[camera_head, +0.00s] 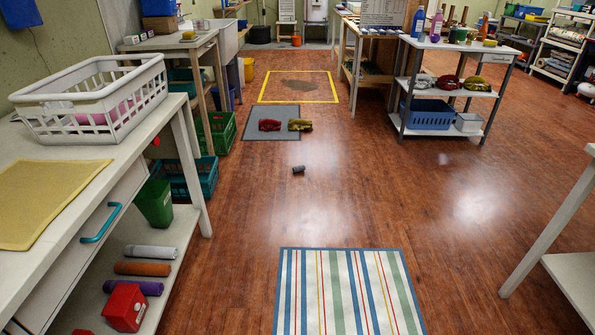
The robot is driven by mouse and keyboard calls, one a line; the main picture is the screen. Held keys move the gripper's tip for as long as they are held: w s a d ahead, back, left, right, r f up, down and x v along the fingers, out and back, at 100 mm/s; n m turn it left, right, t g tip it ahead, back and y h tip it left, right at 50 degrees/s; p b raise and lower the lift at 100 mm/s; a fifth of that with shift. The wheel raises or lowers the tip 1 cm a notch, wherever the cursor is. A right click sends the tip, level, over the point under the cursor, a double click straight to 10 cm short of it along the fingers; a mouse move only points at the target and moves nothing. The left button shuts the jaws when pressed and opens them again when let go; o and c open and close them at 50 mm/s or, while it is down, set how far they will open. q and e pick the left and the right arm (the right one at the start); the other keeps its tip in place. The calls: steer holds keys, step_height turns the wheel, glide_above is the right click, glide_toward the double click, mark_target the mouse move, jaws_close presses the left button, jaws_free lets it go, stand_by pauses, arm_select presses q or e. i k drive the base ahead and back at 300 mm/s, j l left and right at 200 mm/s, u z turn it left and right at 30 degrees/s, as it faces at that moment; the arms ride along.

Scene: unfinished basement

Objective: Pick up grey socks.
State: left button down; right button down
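A grey bundle (423,82) that looks like socks lies on the middle shelf of the grey-legged table (455,47) at the right back. It is the leftmost in a row with a red bundle (448,82) and a yellow-olive bundle (477,84). A small dark grey roll (299,170) lies alone on the wooden floor near the picture's middle; it is too small to tell whether it is socks. Neither of my grippers is in view.
A grey mat (259,113) on the floor holds a red and an olive bundle. A striped rug (345,300) lies in front. A white table (120,165) with a laundry basket (90,100) stands left; another white table (575,275) stands right. The floor between is open.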

mark_target(301, 167)
steer(key=i, duration=2.9)
steer(key=i+u, duration=0.15)
steer(key=i, duration=0.4)
steer(key=i+l+u, duration=0.2)
steer(key=i, duration=0.35)
steer(key=i+l+u, duration=0.15)
steer(key=i, duration=0.35)
